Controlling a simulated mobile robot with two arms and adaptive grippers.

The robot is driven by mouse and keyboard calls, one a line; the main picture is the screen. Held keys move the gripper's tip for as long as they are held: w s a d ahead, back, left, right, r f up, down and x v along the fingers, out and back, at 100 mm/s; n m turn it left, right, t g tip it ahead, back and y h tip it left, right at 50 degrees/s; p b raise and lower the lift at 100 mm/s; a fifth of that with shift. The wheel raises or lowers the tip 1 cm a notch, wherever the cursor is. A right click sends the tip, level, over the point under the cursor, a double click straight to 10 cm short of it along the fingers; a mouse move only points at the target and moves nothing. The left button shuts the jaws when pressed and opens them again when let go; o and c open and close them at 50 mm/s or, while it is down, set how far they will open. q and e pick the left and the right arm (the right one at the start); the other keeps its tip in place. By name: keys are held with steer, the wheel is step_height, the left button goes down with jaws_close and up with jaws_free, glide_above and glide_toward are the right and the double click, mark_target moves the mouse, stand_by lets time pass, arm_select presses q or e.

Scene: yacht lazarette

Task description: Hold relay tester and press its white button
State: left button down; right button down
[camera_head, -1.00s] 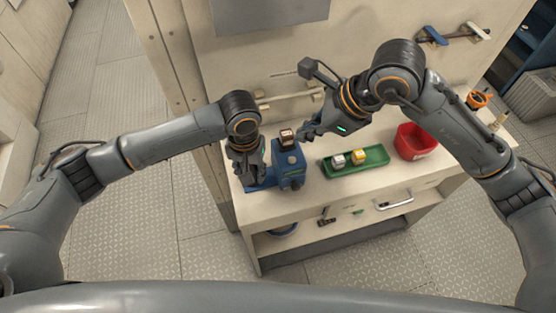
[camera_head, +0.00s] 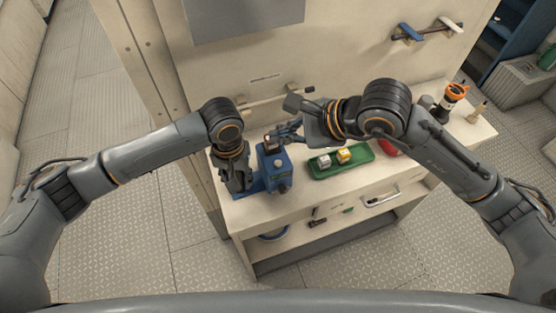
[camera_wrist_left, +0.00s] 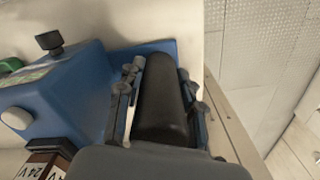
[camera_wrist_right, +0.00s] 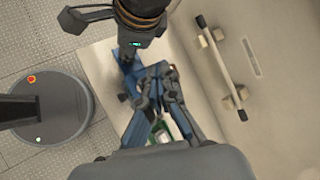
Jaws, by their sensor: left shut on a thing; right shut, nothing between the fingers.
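The relay tester (camera_head: 275,172) is a blue box at the left end of the counter. In the left wrist view its blue body (camera_wrist_left: 75,95) carries a round white button (camera_wrist_left: 16,118), a black knob (camera_wrist_left: 50,42) and a brown-and-white relay marked 24V (camera_wrist_left: 42,162). My left gripper (camera_head: 238,182) is shut on the tester's upright black handle (camera_wrist_left: 158,95). My right gripper (camera_head: 272,139) is shut and empty, close by the tester's top on its far side. Whether its fingertips touch anything, I cannot tell. The right wrist view shows the fingers (camera_wrist_right: 158,75) together, with blue behind them.
A green tray (camera_head: 322,173) right of the tester holds a silver relay (camera_head: 323,160) and a yellow relay (camera_head: 344,156). A red bin (camera_head: 391,148) is mostly hidden behind my right arm. An orange-topped item (camera_head: 455,92) stands at the counter's right. A rail (camera_head: 275,97) is on the wall behind.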

mark_target(281, 164)
steer(key=shift+f, duration=3.35)
steer(key=shift+f, duration=0.1)
steer(key=shift+f, duration=0.3)
steer(key=shift+f, duration=0.4)
steer(key=shift+r, duration=0.8)
steer(key=shift+r, duration=2.55)
